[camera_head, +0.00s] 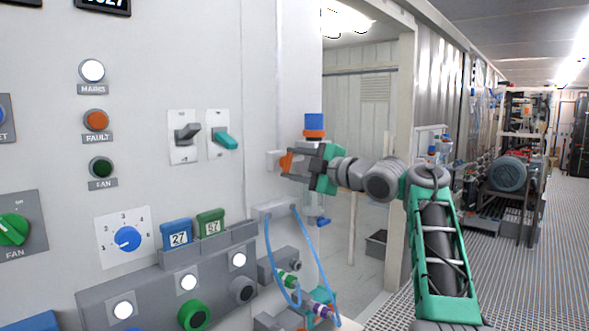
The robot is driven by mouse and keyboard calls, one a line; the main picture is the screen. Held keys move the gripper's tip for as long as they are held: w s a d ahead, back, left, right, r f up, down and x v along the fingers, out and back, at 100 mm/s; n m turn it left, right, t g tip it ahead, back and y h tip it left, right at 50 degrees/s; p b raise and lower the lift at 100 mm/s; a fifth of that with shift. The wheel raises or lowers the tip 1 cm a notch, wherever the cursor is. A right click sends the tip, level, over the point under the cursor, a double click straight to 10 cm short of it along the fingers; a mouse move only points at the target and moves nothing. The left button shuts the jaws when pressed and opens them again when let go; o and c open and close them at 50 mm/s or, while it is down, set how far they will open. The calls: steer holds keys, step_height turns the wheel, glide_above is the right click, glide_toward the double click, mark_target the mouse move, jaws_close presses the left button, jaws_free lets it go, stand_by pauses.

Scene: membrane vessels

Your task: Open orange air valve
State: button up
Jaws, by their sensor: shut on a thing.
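The orange air valve handle (286,161) shows as a small orange piece at the fitting on the right edge of the light grey panel. My gripper (293,164), with grey fingers and a green body, reaches it from the right and is shut on it. The fingers and the gripper body hide most of the valve. A blue cylinder with an orange band (314,125) stands upright just above my gripper. My arm extends back to the lower right.
The panel holds two lever switches (185,135), lamps, a blue dial (127,239) and blue and green numbered blocks. Blue hoses (315,250) hang below my gripper. A doorway (368,120) opens behind it. Machinery (510,165) stands at right beside a grated floor.

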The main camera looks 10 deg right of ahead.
steer(key=shift+n, duration=1)
steer(key=o, duration=1.4)
steer(key=shift+c, duration=0.2)
steer(key=shift+s+d+f+b, duration=0.1)
steer(key=shift+s+d+b, duration=0.2)
steer(key=shift+b, duration=0.15)
steer(key=b+v, duration=0.1)
steer(key=v, duration=0.6)
steer(key=shift+b, duration=0.3)
steer(key=shift+a, duration=0.1)
